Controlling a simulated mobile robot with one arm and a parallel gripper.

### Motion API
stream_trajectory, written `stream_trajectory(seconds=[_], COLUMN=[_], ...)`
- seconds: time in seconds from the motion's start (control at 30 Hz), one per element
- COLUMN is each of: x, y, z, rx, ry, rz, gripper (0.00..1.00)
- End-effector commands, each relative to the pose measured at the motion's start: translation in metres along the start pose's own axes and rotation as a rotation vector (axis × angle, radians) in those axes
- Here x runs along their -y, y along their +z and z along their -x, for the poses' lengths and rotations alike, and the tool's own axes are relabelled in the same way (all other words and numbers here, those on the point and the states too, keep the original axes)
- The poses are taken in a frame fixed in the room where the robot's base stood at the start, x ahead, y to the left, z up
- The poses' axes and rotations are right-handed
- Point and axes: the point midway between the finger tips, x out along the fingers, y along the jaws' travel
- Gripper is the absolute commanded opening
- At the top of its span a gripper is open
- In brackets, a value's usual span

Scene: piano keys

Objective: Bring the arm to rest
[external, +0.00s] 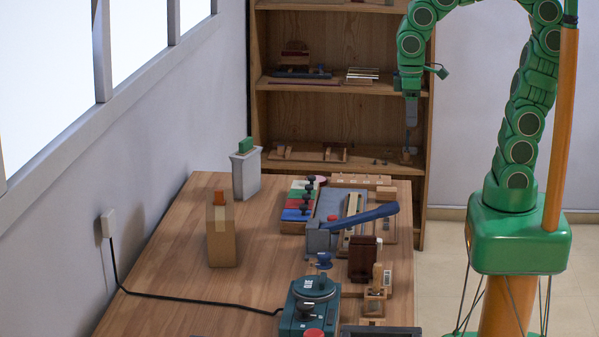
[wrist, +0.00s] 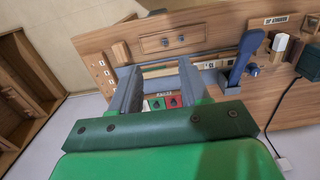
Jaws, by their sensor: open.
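My green arm (external: 525,120) rises from its base at the right of the external view. It arches past the top edge and then hangs down on the left. My gripper (external: 411,118) points downward in front of the wooden shelf, above and beyond the far right end of the table. In the wrist view my gripper (wrist: 160,78) shows two grey fingers spread apart. Nothing is between them in the grip; the table items seen through the gap lie farther off. In the external view the fingers are too small to tell apart.
The wooden table (external: 165,265) holds a blue-handled lever device (external: 352,220), a teal machine (external: 309,300), coloured panels (external: 300,199), a cardboard box (external: 221,235) and a grey bin (external: 245,175). The shelf (external: 340,95) stands behind. Floor is clear right of the shelf.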

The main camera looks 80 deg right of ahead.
Motion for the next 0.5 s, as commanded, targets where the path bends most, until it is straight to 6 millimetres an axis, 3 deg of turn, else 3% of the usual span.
stream_trajectory(seconds=[0.2, 0.4, 0.5], x=[-0.007, -0.012, -0.013], y=[0.066, 0.11, 0.123], z=[-0.013, -0.024, -0.028], rx=[0.058, 0.096, 0.109], ry=[-0.01, -0.008, -0.007], rz=[0.012, 0.016, 0.018], gripper=[0.46, 0.46, 0.46])
